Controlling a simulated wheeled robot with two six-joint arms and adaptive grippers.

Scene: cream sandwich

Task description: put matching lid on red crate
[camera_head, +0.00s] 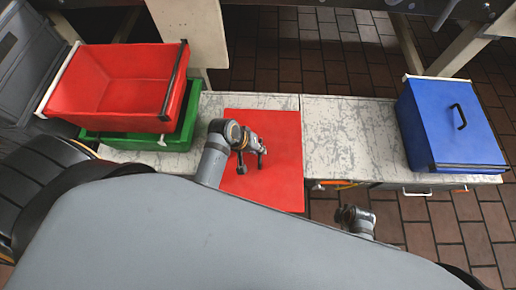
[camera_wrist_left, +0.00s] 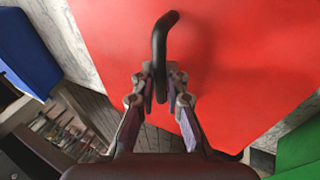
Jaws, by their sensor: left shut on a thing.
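The red lid (camera_head: 282,135) is a flat red panel with a black bar handle (camera_wrist_left: 163,35). It lies across the middle of the bench in the head view and juts past the front edge; I cannot tell whether it touches the bench. My left gripper (camera_head: 252,165) is over the lid, and in the left wrist view its fingers (camera_wrist_left: 160,88) are shut on the handle. The red crate (camera_head: 115,80), open and empty, sits on a green crate (camera_head: 150,141) at the left. Part of my right wrist (camera_head: 356,220) shows at lower right; its fingers are hidden.
A blue crate (camera_head: 430,105) with a blue lid and black handle stands at the right end of the bench (camera_head: 350,130). Bare bench lies between it and the red lid. Drawers (camera_head: 415,191) are under the bench's right part. Grey containers (camera_head: 30,60) stand at far left.

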